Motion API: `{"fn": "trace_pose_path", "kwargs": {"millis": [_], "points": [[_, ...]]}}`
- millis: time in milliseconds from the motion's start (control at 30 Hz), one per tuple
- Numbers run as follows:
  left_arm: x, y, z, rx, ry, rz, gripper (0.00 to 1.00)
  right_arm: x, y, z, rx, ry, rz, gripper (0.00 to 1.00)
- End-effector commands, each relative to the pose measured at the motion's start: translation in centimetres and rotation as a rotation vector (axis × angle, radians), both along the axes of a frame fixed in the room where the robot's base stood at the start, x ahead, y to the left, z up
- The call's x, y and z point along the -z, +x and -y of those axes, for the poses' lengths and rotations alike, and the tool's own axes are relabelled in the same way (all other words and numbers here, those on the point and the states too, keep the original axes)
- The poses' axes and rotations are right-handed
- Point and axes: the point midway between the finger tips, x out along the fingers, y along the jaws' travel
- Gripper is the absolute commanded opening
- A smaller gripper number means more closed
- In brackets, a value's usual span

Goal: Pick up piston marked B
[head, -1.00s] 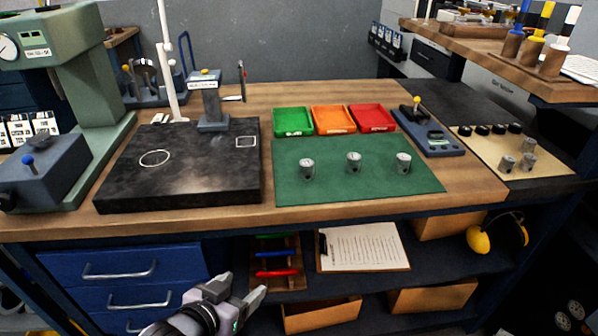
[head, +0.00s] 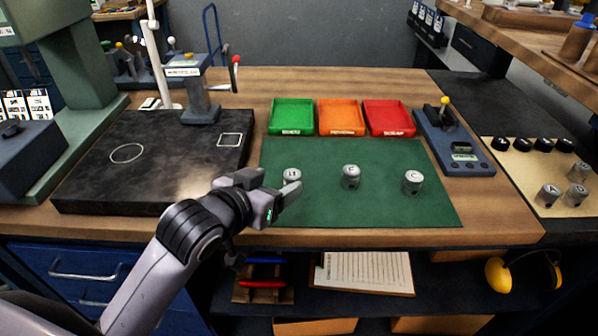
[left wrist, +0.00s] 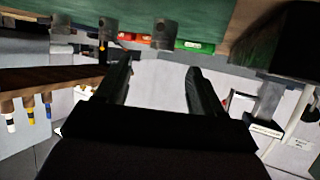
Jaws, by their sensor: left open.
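Three grey metal pistons stand upright on the green mat (head: 330,215): a left one (head: 292,176), a middle one (head: 350,178) and a right one (head: 413,182). Their tops carry dark marks too small to read surely, so I cannot tell which is B. My left gripper (head: 284,193) is open and empty, just in front of the left piston, partly hiding its lower part. In the left wrist view, which is upside down, the open fingers (left wrist: 158,70) show nothing between them. Pistons (left wrist: 162,33) stand beyond the fingertips there. My right gripper is not in view.
Green (head: 292,116), orange (head: 339,117) and red (head: 388,118) trays stand behind the mat. A dark plate (head: 150,165) with a gauge stand (head: 200,95) is left. A blue-grey device (head: 452,142) is right. More pistons (head: 548,195) stand on a beige mat.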

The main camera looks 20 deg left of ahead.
Motion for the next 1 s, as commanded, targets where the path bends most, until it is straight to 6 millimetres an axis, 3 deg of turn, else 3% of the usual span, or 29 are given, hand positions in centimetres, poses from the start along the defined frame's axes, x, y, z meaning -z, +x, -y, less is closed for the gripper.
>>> {"fn": "trace_pose_path", "kwargs": {"millis": [600,967,1000], "points": [[2.8,5.3,0.8,0.000,0.000,-0.001,0.68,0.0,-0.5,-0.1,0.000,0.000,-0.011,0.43],[3.1,5.9,1.0,0.000,0.000,0.000,0.68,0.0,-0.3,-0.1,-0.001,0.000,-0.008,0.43],[3.1,5.9,1.0,0.000,0.000,0.000,0.58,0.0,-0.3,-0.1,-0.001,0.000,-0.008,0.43]]}}
